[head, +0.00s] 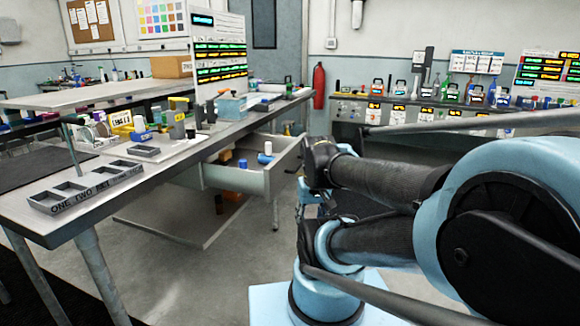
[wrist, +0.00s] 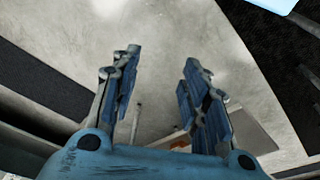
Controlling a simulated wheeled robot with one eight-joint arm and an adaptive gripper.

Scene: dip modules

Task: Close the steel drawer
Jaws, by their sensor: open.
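The steel drawer (head: 238,181) is pulled out from under the workbench in the head view. It holds a few small items, including a blue cylinder (head: 264,158). My gripper (wrist: 158,85) is open and empty in the wrist view, with its two blue fingers spread over bare floor. In the head view my arm stands to the right of the drawer, and the gripper's fingers are hard to make out there. I cannot tell the exact gap between gripper and drawer.
The workbench (head: 205,150) carries a grey tray with compartments (head: 85,186), a smaller tray (head: 143,151) and several tools. A lower shelf (head: 170,222) lies under the drawer. Concrete floor (head: 190,285) is clear in front of the bench. A red fire extinguisher (head: 318,88) is at the back wall.

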